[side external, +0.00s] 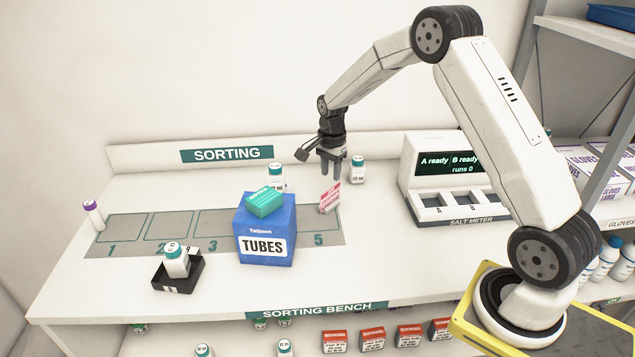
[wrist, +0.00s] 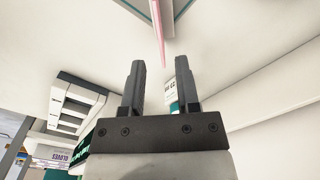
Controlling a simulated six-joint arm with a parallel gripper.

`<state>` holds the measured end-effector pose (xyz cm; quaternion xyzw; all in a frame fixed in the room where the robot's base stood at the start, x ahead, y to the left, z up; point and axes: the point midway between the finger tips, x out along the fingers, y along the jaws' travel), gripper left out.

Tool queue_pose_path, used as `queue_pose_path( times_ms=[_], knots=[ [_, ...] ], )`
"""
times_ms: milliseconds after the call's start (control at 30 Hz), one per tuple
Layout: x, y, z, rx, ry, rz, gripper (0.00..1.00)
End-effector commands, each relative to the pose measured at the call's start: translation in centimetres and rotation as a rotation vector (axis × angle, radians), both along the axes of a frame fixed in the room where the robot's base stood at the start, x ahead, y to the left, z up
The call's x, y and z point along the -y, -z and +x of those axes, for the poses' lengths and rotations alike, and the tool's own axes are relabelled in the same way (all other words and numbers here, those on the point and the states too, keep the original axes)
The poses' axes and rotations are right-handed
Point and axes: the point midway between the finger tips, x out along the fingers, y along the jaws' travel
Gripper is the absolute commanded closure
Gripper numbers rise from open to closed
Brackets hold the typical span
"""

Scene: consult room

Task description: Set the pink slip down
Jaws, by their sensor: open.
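The pink slip (side external: 330,197) stands tilted on its edge near the far side of space 5 on the grey sorting mat (side external: 125,230). In the wrist view the slip (wrist: 158,30) shows nearly edge-on as a thin pink strip at the top, beyond the fingertips. My gripper (side external: 331,174) is just above and behind the slip, pointing down. In the wrist view my gripper (wrist: 159,75) has its two fingers apart with nothing between them. The slip looks clear of both fingers. What its lower edge rests on is hard to make out.
A blue TUBES box (side external: 265,245) with a green box (side external: 265,202) on top stands left of the slip. White teal-capped bottles stand behind, one (side external: 357,171) close to my gripper. The salt meter (side external: 455,215) is at right. A black tray (side external: 178,275) holds another bottle.

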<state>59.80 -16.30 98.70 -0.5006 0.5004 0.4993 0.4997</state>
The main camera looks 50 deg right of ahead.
Motion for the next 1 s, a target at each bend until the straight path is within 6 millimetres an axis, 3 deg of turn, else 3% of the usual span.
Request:
queue_pose_path(
  times_ms=[100, 300, 1000],
  knots=[
    [0.0, -1.7, 0.0, 0.002, 0.0, -0.001, 0.6],
    [0.0, -3.3, 0.0, 0.001, 0.0, 0.0, 0.6],
    [-0.1, -3.6, -0.1, 0.0, -0.006, 0.0, 0.6]
  ],
)
